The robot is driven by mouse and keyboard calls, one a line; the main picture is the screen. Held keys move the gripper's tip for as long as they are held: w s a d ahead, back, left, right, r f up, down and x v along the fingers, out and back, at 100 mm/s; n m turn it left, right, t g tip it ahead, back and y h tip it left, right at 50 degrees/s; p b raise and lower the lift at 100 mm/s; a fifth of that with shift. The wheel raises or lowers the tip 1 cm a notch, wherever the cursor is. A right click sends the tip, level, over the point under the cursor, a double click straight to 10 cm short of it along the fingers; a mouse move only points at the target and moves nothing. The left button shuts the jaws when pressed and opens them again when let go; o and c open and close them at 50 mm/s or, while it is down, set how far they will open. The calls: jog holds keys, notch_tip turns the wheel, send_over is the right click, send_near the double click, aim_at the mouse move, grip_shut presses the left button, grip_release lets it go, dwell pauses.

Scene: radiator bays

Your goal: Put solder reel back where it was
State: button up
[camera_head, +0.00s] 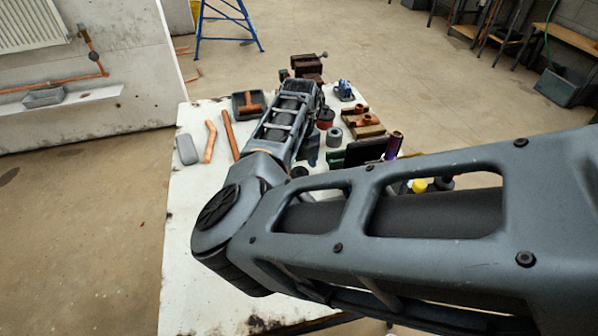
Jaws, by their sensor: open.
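A small grey cylinder (334,136) stands on the white workbench (190,225), just right of my forearm. A dark, reddish round item (325,118) stands right behind it, partly covered by the forearm. Either could be the solder reel; I cannot tell which at this size. My arm comes in from the right, bends at the near left of the bench and reaches back over its middle. My gripper's fingers are hidden beyond the forearm, so I see nothing held.
A dark tray with a copper tee (248,104), copper pipes (229,134) and a grey case (187,149) lie left. A vise (306,68) is at the back. A blue tool (344,91), a block with copper fittings (363,122) and a purple cylinder (394,144) stand right. The near left is clear.

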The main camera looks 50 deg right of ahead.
aim_at(299, 172)
notch_tip(299, 172, up, 10)
jog(key=b, duration=0.1)
jog(key=shift+f, duration=0.2)
dwell(0.4)
